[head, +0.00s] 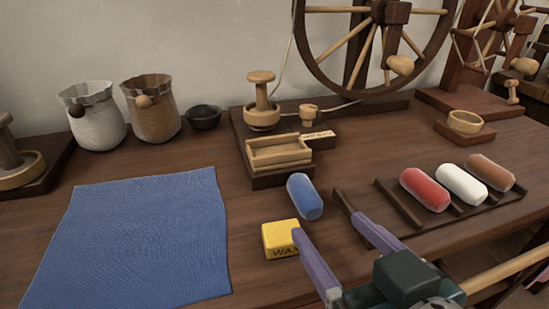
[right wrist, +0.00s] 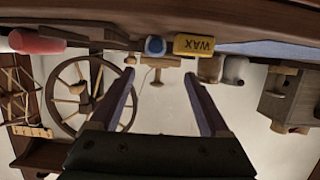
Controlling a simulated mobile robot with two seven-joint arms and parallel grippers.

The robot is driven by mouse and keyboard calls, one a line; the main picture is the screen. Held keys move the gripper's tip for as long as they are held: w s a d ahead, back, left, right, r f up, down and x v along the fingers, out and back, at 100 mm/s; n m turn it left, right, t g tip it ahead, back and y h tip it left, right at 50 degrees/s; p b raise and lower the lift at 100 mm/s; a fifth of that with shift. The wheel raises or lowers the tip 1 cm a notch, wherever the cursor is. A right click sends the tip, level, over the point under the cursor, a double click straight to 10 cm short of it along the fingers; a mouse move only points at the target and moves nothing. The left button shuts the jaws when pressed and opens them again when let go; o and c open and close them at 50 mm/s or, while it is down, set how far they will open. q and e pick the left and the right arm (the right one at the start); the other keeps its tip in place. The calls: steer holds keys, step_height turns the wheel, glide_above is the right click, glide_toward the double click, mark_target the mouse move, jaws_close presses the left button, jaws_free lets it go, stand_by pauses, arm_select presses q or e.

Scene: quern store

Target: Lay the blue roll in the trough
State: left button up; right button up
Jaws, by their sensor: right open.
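The blue roll (head: 305,196) lies on the table just in front of the small wooden trough (head: 280,163), which looks empty inside. My right gripper (head: 325,224) is open and empty, its two purple fingers pointing toward the blue roll from the near side. The roll is just beyond the fingertips, apart from them. In the right wrist view the picture is upside down; the blue roll (right wrist: 155,46) shows between the open fingers (right wrist: 159,74), beyond their tips. My left gripper is not in view.
A yellow wax block (head: 280,239) sits beside the left finger. A dark rack (head: 385,232) holds red (head: 425,189), white (head: 461,184) and brown (head: 491,172) rolls at right. A blue cloth (head: 130,240) covers the left table. A spinning wheel (head: 322,77) stands behind.

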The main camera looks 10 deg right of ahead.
mark_target(313, 200)
steer(key=x, duration=0.4)
steer(key=shift+w+d+f+b, duration=0.1)
steer(key=shift+w+d+b, duration=0.2)
steer(key=shift+d+b, duration=0.1)
steer(key=shift+b+x, duration=0.7)
steer(key=shift+x, duration=2)
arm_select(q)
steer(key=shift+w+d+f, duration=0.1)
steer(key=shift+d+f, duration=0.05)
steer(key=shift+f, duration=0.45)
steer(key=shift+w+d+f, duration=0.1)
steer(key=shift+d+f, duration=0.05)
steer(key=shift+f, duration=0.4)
arm_select(e)
steer(key=shift+s+d, duration=0.1)
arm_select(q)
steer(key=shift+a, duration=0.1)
arm_select(e)
jaws_close()
